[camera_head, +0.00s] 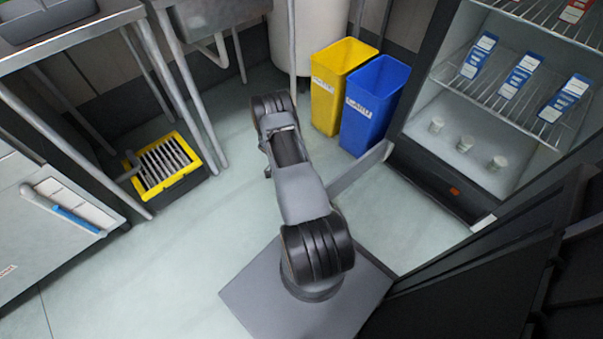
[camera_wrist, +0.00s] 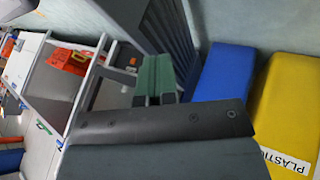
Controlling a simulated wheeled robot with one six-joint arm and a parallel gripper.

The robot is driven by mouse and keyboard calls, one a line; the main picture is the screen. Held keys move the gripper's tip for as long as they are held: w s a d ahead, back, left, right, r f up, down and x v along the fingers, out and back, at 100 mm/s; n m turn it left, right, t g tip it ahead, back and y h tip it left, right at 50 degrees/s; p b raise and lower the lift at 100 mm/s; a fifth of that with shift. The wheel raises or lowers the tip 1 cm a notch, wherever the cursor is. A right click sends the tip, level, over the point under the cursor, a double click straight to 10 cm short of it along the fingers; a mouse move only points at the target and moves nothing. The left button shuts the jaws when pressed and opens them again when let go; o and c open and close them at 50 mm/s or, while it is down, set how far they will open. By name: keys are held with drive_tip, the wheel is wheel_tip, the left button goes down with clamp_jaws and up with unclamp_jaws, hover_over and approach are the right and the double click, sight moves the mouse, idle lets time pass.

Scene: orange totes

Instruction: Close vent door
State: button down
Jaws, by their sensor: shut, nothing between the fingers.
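A grey panel (camera_head: 362,166), which looks like the vent door, juts out from the base of the fridge beside the blue bin. My arm hides its near end. In the wrist view a dark slatted panel (camera_wrist: 172,32), seemingly the same door, is at the top centre. My gripper (camera_wrist: 154,76) shows there with green fingers together and nothing between them. Its fingertips are close to the slatted panel's lower end in the picture; I cannot tell whether they touch. In the head view my gripper is hidden behind my arm.
The fridge (camera_head: 440,165) stands at right, with shelves of blue cartons (camera_head: 521,76). A blue bin (camera_head: 372,105) and a yellow bin (camera_head: 337,85) stand left of it. A yellow-rimmed grated box (camera_head: 188,178) is on the floor at left.

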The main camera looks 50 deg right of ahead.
drive_tip(key=s+d+f+b, duration=0.2)
drive_tip(key=s+f, duration=0.4)
drive_tip(key=s, duration=0.1)
drive_tip(key=shift+s, duration=0.4)
